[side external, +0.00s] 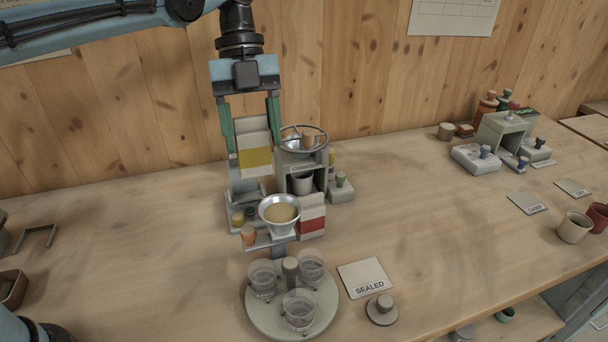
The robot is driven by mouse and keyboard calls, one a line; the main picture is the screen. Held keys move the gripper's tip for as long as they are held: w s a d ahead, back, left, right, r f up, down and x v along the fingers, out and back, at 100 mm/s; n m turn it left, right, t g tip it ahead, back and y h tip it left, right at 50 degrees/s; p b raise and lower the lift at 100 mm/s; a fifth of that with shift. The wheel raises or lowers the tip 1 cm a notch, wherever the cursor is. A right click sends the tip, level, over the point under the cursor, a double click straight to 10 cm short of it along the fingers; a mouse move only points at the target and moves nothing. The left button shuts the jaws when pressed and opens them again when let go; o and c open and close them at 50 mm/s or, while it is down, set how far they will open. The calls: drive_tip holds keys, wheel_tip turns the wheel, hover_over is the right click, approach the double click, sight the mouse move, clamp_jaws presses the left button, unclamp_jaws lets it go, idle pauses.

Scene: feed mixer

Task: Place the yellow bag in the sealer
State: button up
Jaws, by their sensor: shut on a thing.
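The yellow bag (255,158), white above with a yellow band below, hangs upright between the green fingers of my gripper (254,143). My gripper is shut on it, above the left part of the bench equipment. Below and behind the bag stands a grey upright fixture (243,185) with a flat base; the bag partly hides it. I cannot tell for sure which unit is the sealer. A grey machine (285,172) with a ring on top stands just to the right of the bag, its small front label unreadable.
A funnel of yellowish feed (281,212) and a red-banded bag (312,214) stand in front. A round tray (262,315) holds clear cups. A card (365,278) reads SEALED. Other devices (500,133) and cups (574,227) stand at right.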

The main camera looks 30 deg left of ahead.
sight(258, 168)
wheel_tip(258, 168, down, 4)
drive_tip(key=shift+w+f, duration=0.1)
drive_tip(key=shift+f, duration=0.05)
drive_tip(key=shift+w+a+f, duration=1.15)
drive_tip(key=shift+a+f, duration=0.35)
drive_tip(key=shift+f, duration=0.35)
drive_tip(key=shift+w+a+f, duration=1.15)
drive_tip(key=shift+a+f, duration=0.4)
drive_tip(key=shift+f, duration=0.35)
drive_tip(key=shift+w+a+f, duration=1.15)
drive_tip(key=shift+a+f, duration=0.35)
drive_tip(key=shift+f, duration=0.35)
drive_tip(key=shift+f, duration=0.1)
drive_tip(key=o, duration=1.2)
